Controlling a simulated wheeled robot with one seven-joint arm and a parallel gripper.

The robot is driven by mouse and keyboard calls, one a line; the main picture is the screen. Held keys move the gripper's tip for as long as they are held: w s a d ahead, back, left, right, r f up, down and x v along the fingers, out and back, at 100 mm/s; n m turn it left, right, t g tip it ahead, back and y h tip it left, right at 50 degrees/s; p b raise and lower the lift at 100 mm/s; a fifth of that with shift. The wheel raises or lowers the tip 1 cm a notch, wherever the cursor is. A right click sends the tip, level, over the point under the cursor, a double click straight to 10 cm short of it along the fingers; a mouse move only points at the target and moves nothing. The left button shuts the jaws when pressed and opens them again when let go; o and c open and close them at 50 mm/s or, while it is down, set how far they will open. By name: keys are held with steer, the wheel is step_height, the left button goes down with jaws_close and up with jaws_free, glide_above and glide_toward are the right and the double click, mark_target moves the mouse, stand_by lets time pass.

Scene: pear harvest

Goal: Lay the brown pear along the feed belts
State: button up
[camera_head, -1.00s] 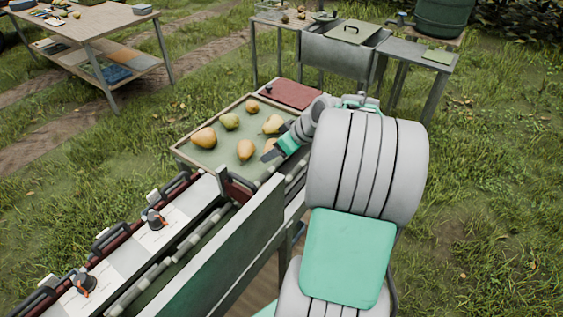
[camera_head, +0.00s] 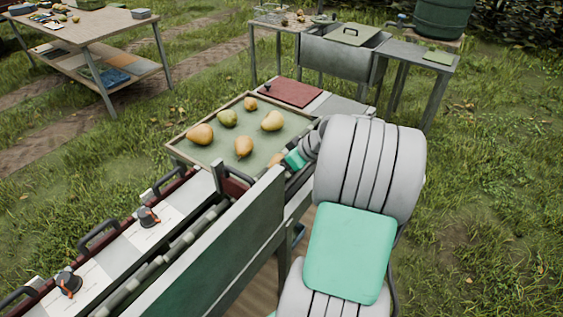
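Several pears lie on the green-lined tray (camera_head: 176,147). An orange-brown pear (camera_head: 200,134) lies at its left, and another orange-brown pear (camera_head: 243,146) lies near its front middle. A greenish pear (camera_head: 228,117), a small orange pear (camera_head: 250,104) and a yellow pear (camera_head: 272,121) lie farther back. I cannot tell which is the brown pear. My gripper (camera_head: 289,163) is low at the tray's right front edge, beside a partly hidden orange pear (camera_head: 275,160). Its fingertips are hardly visible, so grip or contact cannot be told. The feed belts (camera_head: 172,252) run along the machine at the lower left.
A tall green panel (camera_head: 215,255) stands between the belts and my arm. Dark handles (camera_head: 97,235) and small knobs (camera_head: 149,217) line the machine's left side. A red board (camera_head: 291,92) lies behind the tray. A metal sink stand (camera_head: 340,58) is farther back.

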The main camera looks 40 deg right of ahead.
steer(key=shift+f, duration=0.2)
steer(key=o, duration=1.5)
steer(key=v, duration=0.7)
steer(key=shift+s+r, duration=0.25)
steer(key=shift+r, duration=0.1)
